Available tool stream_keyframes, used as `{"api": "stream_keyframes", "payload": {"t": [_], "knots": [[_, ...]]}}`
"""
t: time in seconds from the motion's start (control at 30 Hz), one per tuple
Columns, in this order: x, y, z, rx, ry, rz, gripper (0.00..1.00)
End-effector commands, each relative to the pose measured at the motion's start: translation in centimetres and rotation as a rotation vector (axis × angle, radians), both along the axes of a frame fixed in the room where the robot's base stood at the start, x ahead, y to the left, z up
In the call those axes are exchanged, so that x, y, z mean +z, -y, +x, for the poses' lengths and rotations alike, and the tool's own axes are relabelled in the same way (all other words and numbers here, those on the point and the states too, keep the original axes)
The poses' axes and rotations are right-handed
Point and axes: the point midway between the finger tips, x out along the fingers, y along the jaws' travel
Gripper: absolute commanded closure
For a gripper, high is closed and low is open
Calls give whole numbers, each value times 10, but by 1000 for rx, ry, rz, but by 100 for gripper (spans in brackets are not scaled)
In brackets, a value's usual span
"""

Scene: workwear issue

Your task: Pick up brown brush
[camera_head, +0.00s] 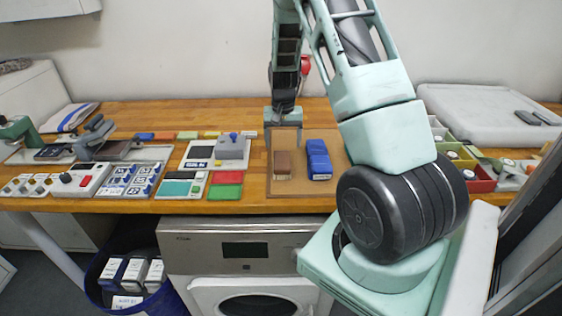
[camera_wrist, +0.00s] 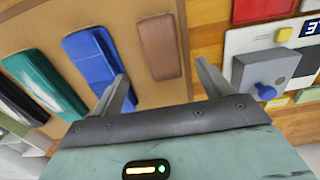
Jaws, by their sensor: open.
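The brown brush (camera_head: 283,164) lies on a tan board (camera_head: 330,186) on the wooden counter, just left of a blue brush (camera_head: 318,159). In the wrist view the brown brush (camera_wrist: 160,47) lies ahead of my gripper (camera_wrist: 163,76), roughly in line with the gap between its fingers. The blue brush (camera_wrist: 92,60) is close to the left finger there. My gripper (camera_head: 284,138) is open and empty, behind and above the brown brush in the head view. No contact with the brush shows.
A grey device with a blue knob (camera_wrist: 265,90) is right of the right finger in the wrist view. A green brush (camera_wrist: 42,82) and a black item (camera_wrist: 18,103) lie farther left. Red and green pads (camera_head: 226,184) are left of the board in the head view.

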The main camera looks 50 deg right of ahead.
Motion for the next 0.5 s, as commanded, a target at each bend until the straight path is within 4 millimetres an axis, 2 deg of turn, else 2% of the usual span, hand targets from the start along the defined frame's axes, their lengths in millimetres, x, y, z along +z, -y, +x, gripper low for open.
{"api": "stream_keyframes", "payload": {"t": [0.1, 0.2, 0.5], "knots": [[-18, 0, -1, -3, -3, 2, 22], [-29, 0, 0, -1, -1, 1, 22], [-48, -2, 1, 0, -3, 2, 22]]}}
